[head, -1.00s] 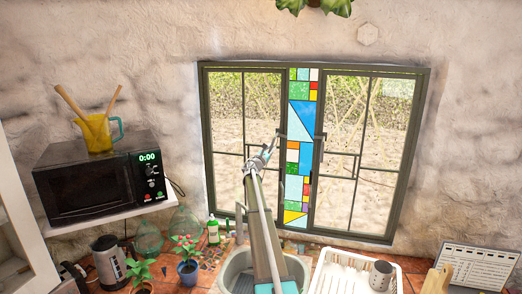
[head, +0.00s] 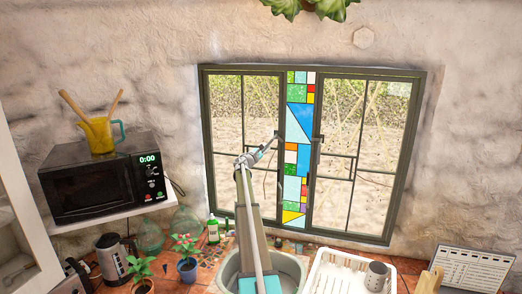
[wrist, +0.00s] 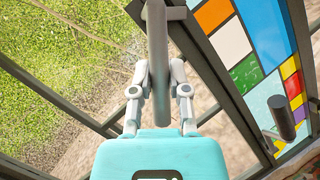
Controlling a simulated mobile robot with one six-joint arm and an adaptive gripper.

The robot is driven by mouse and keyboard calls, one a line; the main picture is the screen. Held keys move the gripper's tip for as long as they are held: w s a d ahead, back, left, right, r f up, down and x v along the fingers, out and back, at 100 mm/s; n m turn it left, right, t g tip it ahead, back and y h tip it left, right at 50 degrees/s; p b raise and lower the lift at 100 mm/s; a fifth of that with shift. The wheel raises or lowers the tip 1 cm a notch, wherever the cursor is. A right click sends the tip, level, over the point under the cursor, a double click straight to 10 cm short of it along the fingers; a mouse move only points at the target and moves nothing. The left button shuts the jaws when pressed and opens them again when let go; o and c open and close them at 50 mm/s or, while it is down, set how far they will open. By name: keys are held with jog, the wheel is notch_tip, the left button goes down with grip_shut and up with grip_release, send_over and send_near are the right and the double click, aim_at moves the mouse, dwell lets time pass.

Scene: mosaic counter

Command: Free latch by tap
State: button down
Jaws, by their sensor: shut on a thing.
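The window (head: 345,150) has a dark frame, two clear sashes and a stained-glass strip (head: 300,125) between them. My gripper (head: 273,139) is at the inner edge of the left sash, beside the strip. In the wrist view my gripper (wrist: 158,70) is shut on a grey bar-shaped latch handle (wrist: 157,35), one finger on each side. I cannot tell how far the held handle is turned. My arm hides most of the tap.
Below the window are a sink (head: 292,268) and a white dish rack (head: 335,280) with a grey cup (head: 376,275). A green bottle (head: 213,230) and potted red flowers (head: 187,265) stand left of the sink. A microwave (head: 95,188) is on a shelf at left.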

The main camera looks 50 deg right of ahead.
jog(key=shift+f, duration=0.1)
jog(key=c, duration=0.6)
grip_release()
jog(key=shift+f, duration=0.1)
